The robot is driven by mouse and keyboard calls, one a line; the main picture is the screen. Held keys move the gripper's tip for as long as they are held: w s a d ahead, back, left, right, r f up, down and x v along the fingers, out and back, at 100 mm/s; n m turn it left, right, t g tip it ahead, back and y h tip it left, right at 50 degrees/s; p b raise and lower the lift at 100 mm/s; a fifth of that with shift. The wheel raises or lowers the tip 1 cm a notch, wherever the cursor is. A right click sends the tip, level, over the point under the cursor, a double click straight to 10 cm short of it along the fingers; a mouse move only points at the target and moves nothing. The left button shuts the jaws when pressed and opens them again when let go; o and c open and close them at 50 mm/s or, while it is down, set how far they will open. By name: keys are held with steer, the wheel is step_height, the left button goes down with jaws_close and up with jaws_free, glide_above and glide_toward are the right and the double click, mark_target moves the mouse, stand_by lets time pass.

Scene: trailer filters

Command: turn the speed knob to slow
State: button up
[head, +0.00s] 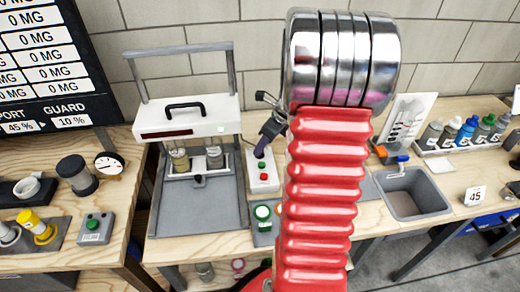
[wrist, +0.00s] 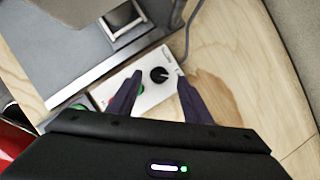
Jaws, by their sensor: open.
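The speed knob (wrist: 158,75) is a small round black dial with a white mark, on a white control box (wrist: 152,97). In the wrist view it lies between and just beyond my fingertips; I cannot tell whether they touch it. The mark seems to point towards the right, and the slow label is not readable. My gripper (wrist: 160,79) is open, its two dark fingers on either side of the knob. In the head view my gripper (head: 269,131) is over the back end of the control box (head: 263,183), and the knob is hidden there.
A green button (head: 261,164) and a red button (head: 264,177) sit on the same box, close to my fingers. A white-topped machine with a grey tray (head: 196,213) stands left. A grey sink (head: 412,194) and several bottles are right. Bare wood lies beside the box.

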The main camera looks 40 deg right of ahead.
steer(key=shift+x, duration=1.8)
steer(key=shift+c, duration=0.3)
steer(key=c, duration=0.9)
steer(key=shift+a, duration=0.1)
steer(key=shift+c, duration=0.5)
